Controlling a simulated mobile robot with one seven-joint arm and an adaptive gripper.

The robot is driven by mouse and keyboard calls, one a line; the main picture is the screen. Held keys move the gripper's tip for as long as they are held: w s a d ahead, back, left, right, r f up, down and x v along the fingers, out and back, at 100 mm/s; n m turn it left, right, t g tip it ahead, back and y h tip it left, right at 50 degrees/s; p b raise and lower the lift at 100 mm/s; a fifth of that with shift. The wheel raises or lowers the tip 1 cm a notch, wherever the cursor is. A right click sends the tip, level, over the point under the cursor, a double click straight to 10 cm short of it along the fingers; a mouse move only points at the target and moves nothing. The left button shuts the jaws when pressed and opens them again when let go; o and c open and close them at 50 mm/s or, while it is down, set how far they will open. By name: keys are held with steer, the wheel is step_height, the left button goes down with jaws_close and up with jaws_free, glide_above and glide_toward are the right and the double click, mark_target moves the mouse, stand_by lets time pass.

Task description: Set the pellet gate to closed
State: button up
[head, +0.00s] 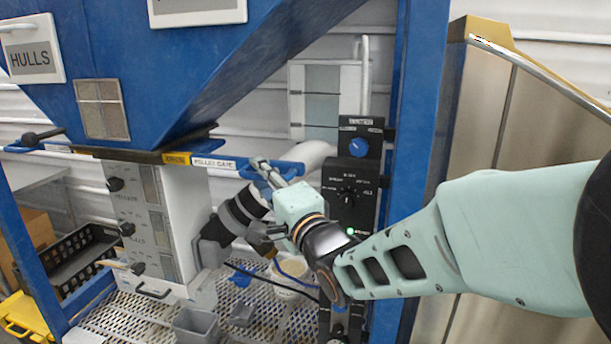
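The pellet gate (222,163) is a flat slide under the blue hopper, with a white label reading PELLET GATE. A small yellow tag (177,158) sits left of the label; its text is too small to read. A blue part (288,167) sticks out at the gate's right end. My arm reaches in from the right, and my gripper (264,172) is at this right end, overlapping it in view. Pale grey finger parts show there, but I cannot tell whether they touch or grasp it. The gate's exact position is unclear.
The blue hopper (190,75) stands above. A white panel (128,215) with black knobs is below. A dark banded pipe (236,212) runs close to my wrist. A black control box (352,190) and blue post (415,110) stand right. Grey bins (196,326) rest on the mesh shelf.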

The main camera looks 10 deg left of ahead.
mark_target(238, 169)
jaws_close()
steer(key=a+b, duration=0.4)
steer(key=a, duration=0.3)
steer(key=shift+w+r, duration=0.15)
steer(key=shift+w, duration=0.05)
steer(key=shift+a, duration=0.15)
